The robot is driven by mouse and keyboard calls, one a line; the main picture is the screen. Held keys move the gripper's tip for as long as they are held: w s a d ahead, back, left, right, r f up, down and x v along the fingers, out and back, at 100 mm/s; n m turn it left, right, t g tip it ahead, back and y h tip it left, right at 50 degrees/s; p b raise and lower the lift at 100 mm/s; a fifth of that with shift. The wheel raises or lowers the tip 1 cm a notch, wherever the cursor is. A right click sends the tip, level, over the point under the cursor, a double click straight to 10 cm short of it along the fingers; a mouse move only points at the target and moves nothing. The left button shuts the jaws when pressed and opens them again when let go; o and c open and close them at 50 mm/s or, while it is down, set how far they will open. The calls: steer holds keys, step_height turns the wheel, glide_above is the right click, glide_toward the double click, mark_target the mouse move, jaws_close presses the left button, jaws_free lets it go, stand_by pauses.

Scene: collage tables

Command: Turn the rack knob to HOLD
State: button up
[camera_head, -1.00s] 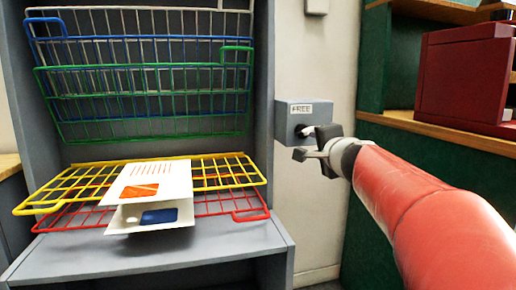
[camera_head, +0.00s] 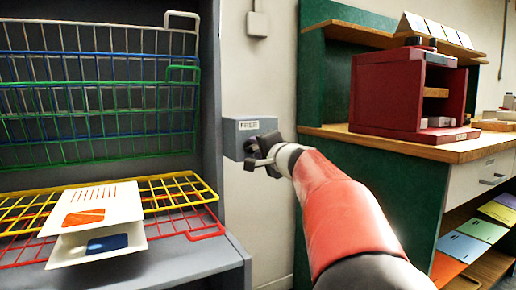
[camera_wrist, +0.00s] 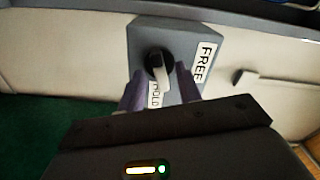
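In the wrist view, a FREE label (camera_wrist: 204,62) is on the right of the box face and a HOLD label (camera_wrist: 154,95) is below the knob. The pointer slants down, close beside the HOLD label. My gripper (camera_wrist: 160,90) is at the knob, its two fingers apart on either side of the pointer. I cannot tell whether they touch it. In the head view my gripper (camera_head: 262,158) largely hides the knob.
A green-sided workbench (camera_head: 385,185) with a red cabinet (camera_head: 385,92) stands right.

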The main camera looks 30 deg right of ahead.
steer(key=shift+c, duration=0.4)
jaws_close()
steer(key=shift+f+m+b, duration=0.1)
steer(key=shift+m+b, duration=0.45)
steer(key=shift+m, duration=1.45)
steer(key=shift+o, duration=0.4)
jaws_free()
steer(key=s+b, duration=0.1)
steer(key=s, duration=0.6)
steer(key=shift+s+d, duration=0.15)
steer(key=shift+s, duration=0.25)
